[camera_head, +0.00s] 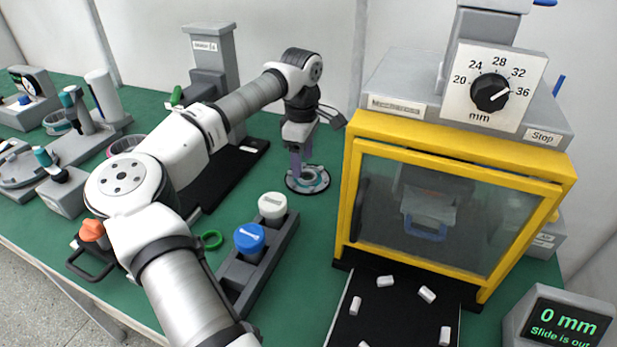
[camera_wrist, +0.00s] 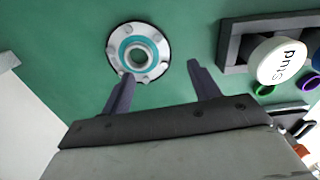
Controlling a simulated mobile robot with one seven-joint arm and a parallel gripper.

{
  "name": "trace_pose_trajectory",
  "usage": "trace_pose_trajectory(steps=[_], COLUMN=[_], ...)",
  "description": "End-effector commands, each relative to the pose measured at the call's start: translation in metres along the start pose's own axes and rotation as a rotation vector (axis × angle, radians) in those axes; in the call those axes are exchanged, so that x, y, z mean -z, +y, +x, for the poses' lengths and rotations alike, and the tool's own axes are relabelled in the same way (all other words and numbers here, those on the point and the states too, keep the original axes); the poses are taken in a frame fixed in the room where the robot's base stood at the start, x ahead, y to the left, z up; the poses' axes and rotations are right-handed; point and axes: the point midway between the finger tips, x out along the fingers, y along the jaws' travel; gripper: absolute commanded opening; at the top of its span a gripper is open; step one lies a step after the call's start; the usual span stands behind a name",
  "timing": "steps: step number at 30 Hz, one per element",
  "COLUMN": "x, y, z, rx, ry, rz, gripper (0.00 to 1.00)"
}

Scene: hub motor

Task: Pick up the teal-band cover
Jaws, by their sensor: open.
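The teal-band cover (camera_head: 318,182) is a round grey-white disc with a teal ring around a central hole, lying flat on the green table. It also shows in the wrist view (camera_wrist: 156,64), ahead of the fingertips and nearer the left one. My gripper (camera_head: 302,168) points down above the cover in the head view and partly hides it. In the wrist view my gripper (camera_wrist: 158,70) has its two dark fingers spread wide with nothing between them. Whether the fingertips touch the table or the cover I cannot tell.
A yellow-framed press (camera_head: 352,190) stands close to the right of the cover. A dark rack (camera_head: 275,257) holds white-lidded and blue-lidded (camera_head: 250,238) pots. A green ring (camera_head: 211,240) lies beside it. Small white pieces lie on the black mat (camera_head: 400,318). Green table around the cover is clear.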

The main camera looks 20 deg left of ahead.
Motion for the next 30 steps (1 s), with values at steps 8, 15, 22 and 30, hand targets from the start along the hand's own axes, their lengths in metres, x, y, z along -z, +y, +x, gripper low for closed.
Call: trace_pose_trajectory(steps=[8,15,22,30], x=[0.0,0.0,0.001,0.001], y=[0.0,0.002,0.003,0.003], z=[0.022,0.049,0.072,0.072], rx=[0.0,0.001,-0.002,-0.002], ry=[0.0,-0.002,0.0,0.001], rz=[0.0,0.001,0.0,-0.001], gripper=[0.61,0.61,0.61,0.44])
